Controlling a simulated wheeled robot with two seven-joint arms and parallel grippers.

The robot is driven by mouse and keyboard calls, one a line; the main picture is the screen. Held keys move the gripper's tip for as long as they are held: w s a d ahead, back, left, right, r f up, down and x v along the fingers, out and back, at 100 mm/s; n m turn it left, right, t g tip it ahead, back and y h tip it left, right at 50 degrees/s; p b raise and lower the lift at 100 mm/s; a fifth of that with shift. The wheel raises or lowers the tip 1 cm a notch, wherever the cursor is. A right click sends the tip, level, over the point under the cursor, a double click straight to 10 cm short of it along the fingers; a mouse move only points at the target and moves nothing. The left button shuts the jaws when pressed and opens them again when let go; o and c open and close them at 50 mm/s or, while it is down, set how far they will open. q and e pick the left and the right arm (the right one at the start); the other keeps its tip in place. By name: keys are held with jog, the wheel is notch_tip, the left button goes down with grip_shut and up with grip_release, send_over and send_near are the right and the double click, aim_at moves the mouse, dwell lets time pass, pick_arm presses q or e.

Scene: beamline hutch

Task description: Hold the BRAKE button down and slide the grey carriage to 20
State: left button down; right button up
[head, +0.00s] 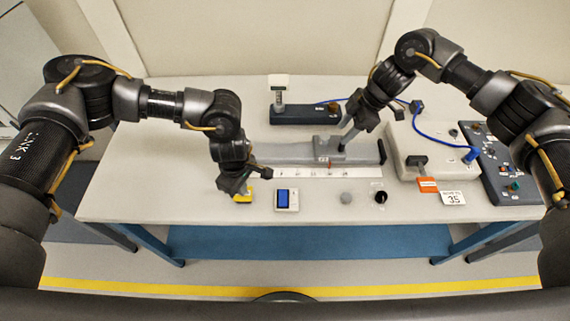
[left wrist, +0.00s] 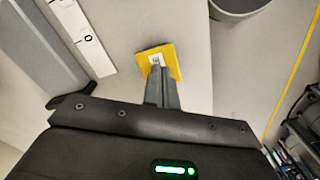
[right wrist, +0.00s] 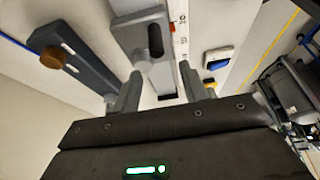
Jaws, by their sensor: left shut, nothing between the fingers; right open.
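The grey carriage (head: 328,147) sits on the rail behind the white number scale (head: 350,171); I cannot read its position surely. The yellow button box (head: 243,198), whose lettering I cannot read, is at the rail's left end. My left gripper (left wrist: 157,70) is shut and empty, its tips over the top of the yellow box (left wrist: 173,57), apparently touching; the button is mostly hidden.
A pale box (head: 404,150) with an orange tag and a blue panel (head: 500,171) stand right. A dark-blue block (head: 300,115) lies behind.

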jog(key=shift+r, duration=1.55)
pick_arm(q)
jog(key=shift+r, duration=3.5)
pick_arm(e)
jog(key=shift+a, duration=0.1)
